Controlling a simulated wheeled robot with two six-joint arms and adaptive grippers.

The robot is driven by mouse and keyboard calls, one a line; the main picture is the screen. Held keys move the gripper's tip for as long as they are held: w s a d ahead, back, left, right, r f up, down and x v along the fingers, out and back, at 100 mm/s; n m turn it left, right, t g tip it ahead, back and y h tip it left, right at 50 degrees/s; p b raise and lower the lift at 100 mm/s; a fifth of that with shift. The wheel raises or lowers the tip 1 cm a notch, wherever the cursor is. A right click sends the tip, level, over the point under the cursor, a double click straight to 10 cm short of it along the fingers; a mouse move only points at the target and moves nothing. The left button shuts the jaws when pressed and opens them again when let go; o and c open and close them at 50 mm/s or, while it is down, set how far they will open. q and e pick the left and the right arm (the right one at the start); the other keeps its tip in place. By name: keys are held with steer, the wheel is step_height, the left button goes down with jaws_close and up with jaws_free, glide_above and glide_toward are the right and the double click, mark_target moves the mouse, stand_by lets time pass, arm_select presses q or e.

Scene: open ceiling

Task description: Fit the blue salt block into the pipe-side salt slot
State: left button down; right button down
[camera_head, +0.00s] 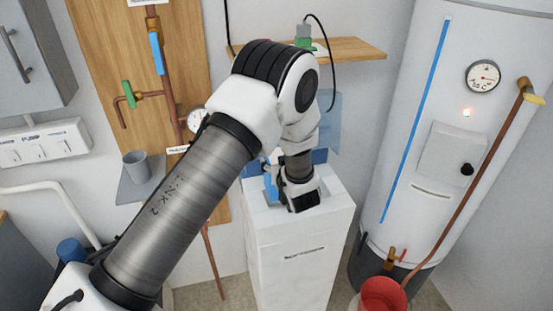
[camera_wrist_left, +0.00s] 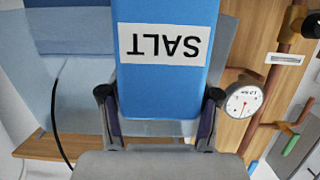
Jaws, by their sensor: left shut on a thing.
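The blue salt block (camera_wrist_left: 165,95) fills the middle of the left wrist view, its white SALT label upside down. My left gripper (camera_wrist_left: 160,118) is shut on it, a finger on each side. In the head view my left gripper (camera_head: 300,197) points down at the top of the white softener cabinet (camera_head: 295,250). A light blue piece (camera_head: 270,186) shows beside it, perhaps the block. My arm and gripper hide most of the cabinet top, and I cannot make out the pipe-side salt slot or whether the block is inside it. My right gripper is not in view.
A wooden pipe board (camera_head: 95,50) with copper pipes stands behind left, with a grey cup (camera_head: 136,163) on a small shelf. A translucent blue panel (camera_head: 328,120) rises behind the cabinet. A wooden shelf (camera_head: 355,48) is above. The white tank (camera_head: 440,120) and red bucket (camera_head: 382,296) are right.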

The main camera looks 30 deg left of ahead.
mark_target(280, 196)
arm_select(q)
steer(key=shift+w+f, duration=0.1)
steer(key=shift+f, duration=0.55)
stand_by(0.4)
steer(key=shift+f+b, duration=3.75)
steer(key=shift+f, duration=1.25)
stand_by(0.8)
steer(key=shift+c, duration=0.9)
jaws_free()
steer(key=shift+s+f, duration=0.1)
steer(key=shift+s, duration=0.15)
steer(key=v, duration=0.7)
steer(key=shift+s+d+r, duration=0.2)
steer(key=shift+d+r, duration=0.1)
steer(key=shift+a+f, duration=0.1)
